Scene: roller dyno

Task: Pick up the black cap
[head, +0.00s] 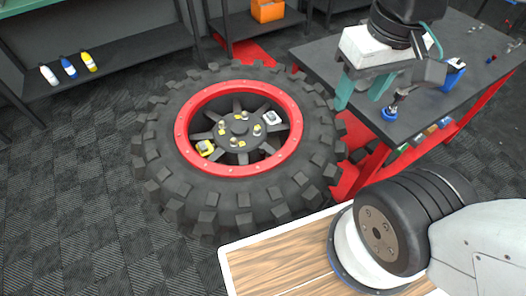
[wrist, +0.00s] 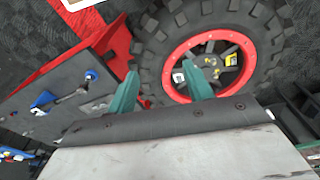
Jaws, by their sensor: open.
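No separate black cap stands out clearly. The dark round centre of the wheel hub (head: 239,127) shows in the head view, but I cannot tell if it is the cap. It sits in a big black tyre (head: 180,190) with a red rim, lying flat. A white block (head: 272,118) and a yellow block (head: 205,148) lie on the wheel, with several small yellow-marked studs around the hub. My gripper (head: 361,98) has teal fingers and is open and empty, above the table's near edge and right of the wheel. In the wrist view my gripper (wrist: 160,82) shows the wheel beyond its fingers.
A dark table (head: 430,110) with red legs stands right of the tyre. A blue object (head: 455,67) and a blue-based tool (head: 389,114) are on it. A dark shelf (head: 120,68) at the back left holds bottles. An orange bin (head: 267,10) is behind. Floor on the left is clear.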

